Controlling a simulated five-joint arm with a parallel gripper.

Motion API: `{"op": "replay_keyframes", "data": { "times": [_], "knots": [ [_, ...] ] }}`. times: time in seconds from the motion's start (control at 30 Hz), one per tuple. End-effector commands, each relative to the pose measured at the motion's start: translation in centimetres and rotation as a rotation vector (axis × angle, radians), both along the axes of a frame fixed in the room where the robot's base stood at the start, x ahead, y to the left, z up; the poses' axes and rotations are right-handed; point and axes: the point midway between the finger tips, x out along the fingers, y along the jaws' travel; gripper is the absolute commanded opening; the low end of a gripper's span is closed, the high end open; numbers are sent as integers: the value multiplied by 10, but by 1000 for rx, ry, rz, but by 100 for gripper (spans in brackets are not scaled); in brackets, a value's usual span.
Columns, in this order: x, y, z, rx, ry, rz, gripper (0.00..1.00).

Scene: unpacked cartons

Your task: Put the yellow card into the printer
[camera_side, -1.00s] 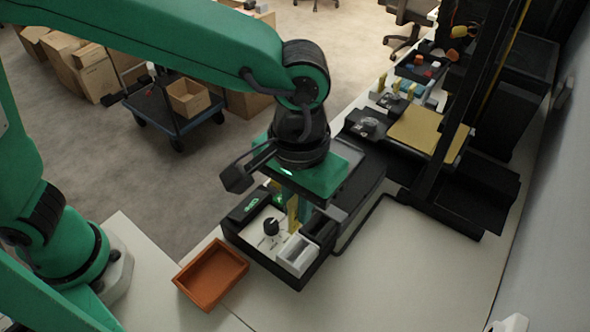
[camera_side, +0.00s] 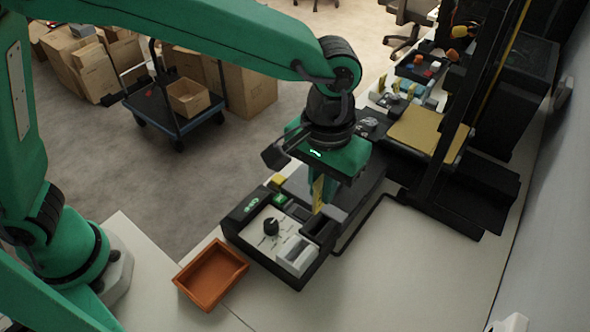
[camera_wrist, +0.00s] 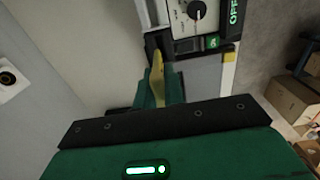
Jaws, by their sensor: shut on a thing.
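My gripper (camera_side: 322,200) is shut on the yellow card (camera_side: 318,190) and holds it upright above the black machine (camera_side: 236,232), which appears to be the printer. The card also shows between the fingers in the wrist view (camera_wrist: 157,72), its lower end partly hidden. The machine has a white panel with a dark knob (camera_side: 271,226), a green-lit button (camera_side: 279,199) and a display reading "OFF" (camera_wrist: 236,12). A dark slotted part (camera_side: 320,230) lies just below and in front of the card. I cannot tell whether the card touches the machine.
A small yellow piece (camera_side: 278,181) sits at the machine's back left edge. A white slotted block (camera_side: 297,254) is at its front right. An orange-brown tray (camera_side: 212,274) stands to the left. A black gantry frame (camera_side: 440,190) stands to the right.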

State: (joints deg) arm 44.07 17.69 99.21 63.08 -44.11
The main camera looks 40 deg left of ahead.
Motion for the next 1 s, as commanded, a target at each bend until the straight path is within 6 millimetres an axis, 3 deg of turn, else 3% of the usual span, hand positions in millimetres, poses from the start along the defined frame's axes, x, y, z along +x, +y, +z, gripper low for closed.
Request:
{"op": "replay_keyframes", "data": {
  "times": [0.47,1.0],
  "knots": [
    [3,0,-7,1,1,-1,0],
    [2,0,-42,1,1,-1,0]
  ]
}}
